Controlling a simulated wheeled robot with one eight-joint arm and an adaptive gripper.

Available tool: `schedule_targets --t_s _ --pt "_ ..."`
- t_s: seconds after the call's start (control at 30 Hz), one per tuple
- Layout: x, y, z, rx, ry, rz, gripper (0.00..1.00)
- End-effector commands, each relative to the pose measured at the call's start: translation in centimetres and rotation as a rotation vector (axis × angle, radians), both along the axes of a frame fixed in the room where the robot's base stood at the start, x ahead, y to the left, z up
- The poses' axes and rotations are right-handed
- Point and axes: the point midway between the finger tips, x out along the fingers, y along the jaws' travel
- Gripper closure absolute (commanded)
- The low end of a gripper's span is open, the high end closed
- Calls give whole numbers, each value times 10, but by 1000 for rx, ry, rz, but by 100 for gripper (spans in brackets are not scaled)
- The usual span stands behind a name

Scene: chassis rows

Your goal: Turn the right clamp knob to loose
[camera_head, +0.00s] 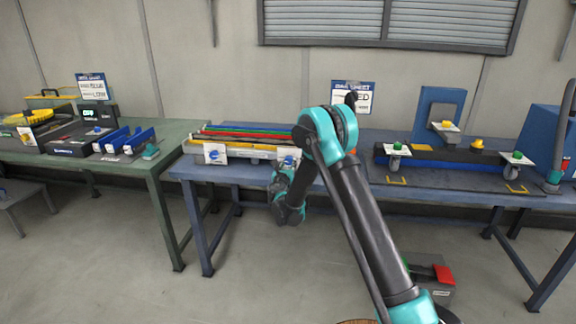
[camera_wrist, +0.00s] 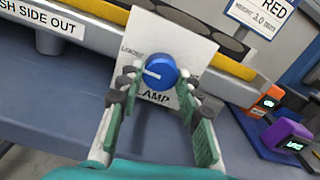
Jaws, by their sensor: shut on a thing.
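The right clamp knob (camera_wrist: 162,70) is a round blue knob with a white pointer mark, on a tilted white plate (camera_wrist: 178,29). The pointer aims left, roughly toward the word LOOSE. The word at the plate's right is mostly hidden, and CLAMP below is partly covered. My gripper (camera_wrist: 157,82) is shut on the knob, one finger on each side. In the head view, the right knob's white plate (camera_head: 289,152) shows beside my arm, at the right of the long rack. The left clamp knob (camera_head: 213,155) is blue on its own white plate.
The rack (camera_head: 240,141) holds long coloured strips on the blue table (camera_head: 238,174). An orange device (camera_wrist: 270,98) and a purple device (camera_wrist: 284,131) stand right of the knob in the wrist view. A fixture with green and yellow knobs (camera_head: 445,155) stands farther right.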

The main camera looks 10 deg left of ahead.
Motion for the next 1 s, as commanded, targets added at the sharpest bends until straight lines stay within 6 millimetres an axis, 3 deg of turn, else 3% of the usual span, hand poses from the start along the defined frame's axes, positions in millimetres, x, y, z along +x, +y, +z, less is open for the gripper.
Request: schedule_targets --t_s 0.43,0.47,0.6,1.0 --pt "-1 0 -1 -8 1 0 94" --pt "-1 0 -1 -7 1 0 63" --pt "-1 0 -1 -8 1 0 45" --pt "-6 0 0 -9 0 1 44"
